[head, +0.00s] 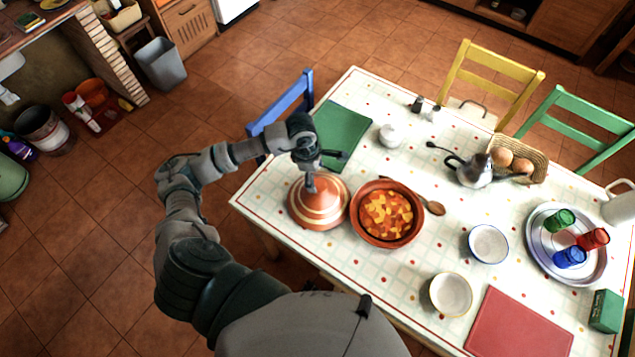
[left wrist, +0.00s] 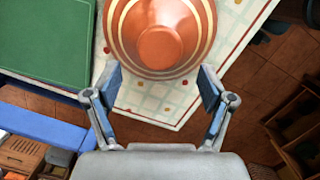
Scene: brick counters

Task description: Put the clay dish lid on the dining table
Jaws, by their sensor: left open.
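The clay dish lid (head: 318,208), an orange cone with cream bands, rests on the dining table (head: 262,200) near its left edge, beside the clay dish (head: 387,238) of stew. My left gripper (head: 325,170) is just above and behind the lid in the head view, open and empty. In the left wrist view the lid (left wrist: 165,45) lies ahead of my open left gripper (left wrist: 160,80), beyond the fingertips. Part of the lid's top is hidden by the gripper in the head view. My right gripper is not in view.
A green placemat (head: 342,135) and a white sugar pot (head: 390,135) lie behind the lid. A wooden spoon (head: 433,207) lies right of the dish. A blue chair (head: 285,110) stands at the table's left edge. Bowls, a teapot and a tray with glasses fill the right side.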

